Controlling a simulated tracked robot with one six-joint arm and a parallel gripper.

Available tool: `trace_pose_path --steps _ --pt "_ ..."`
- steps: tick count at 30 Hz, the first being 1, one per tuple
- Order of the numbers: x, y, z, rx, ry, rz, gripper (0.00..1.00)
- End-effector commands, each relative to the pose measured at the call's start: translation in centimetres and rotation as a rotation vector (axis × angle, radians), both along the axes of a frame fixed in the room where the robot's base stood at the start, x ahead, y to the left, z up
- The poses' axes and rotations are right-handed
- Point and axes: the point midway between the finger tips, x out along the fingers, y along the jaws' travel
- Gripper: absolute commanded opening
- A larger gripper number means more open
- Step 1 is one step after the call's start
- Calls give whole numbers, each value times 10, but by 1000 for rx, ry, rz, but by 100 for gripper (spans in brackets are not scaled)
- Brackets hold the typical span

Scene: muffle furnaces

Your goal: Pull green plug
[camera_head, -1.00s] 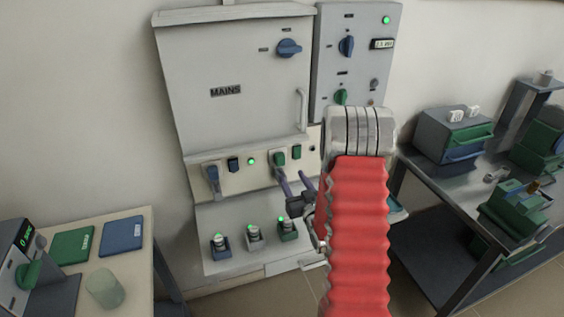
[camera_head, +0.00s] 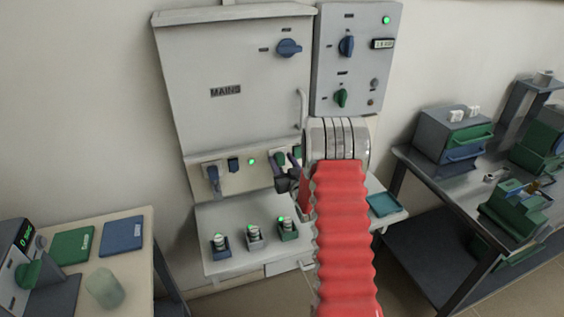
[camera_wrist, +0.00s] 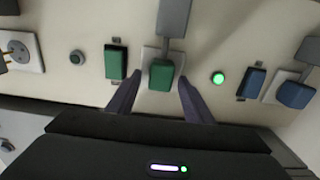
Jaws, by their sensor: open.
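The green plug (camera_wrist: 161,75) sits in a pale wall socket in the wrist view, with a grey piece above it in the picture. In the head view the green plug (camera_head: 281,158) is partly hidden by my gripper (camera_head: 288,172). My gripper (camera_wrist: 159,84) is open, with one purple-grey finger on each side of the green plug. I cannot tell whether the fingers touch it.
A green switch (camera_wrist: 116,62) is left of the plug in the wrist view. A lit green lamp (camera_wrist: 218,78), a blue switch (camera_wrist: 251,83) and a blue plug (camera_wrist: 295,94) are to the right. A shelf (camera_head: 233,265) with several small lit holders is below the sockets.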

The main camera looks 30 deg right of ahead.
Motion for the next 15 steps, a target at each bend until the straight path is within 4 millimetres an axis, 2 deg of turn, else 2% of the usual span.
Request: trace_pose_path --steps 5,15 --pt "0 0 0 0 0 0 46" --pt "0 0 0 0 0 0 22"
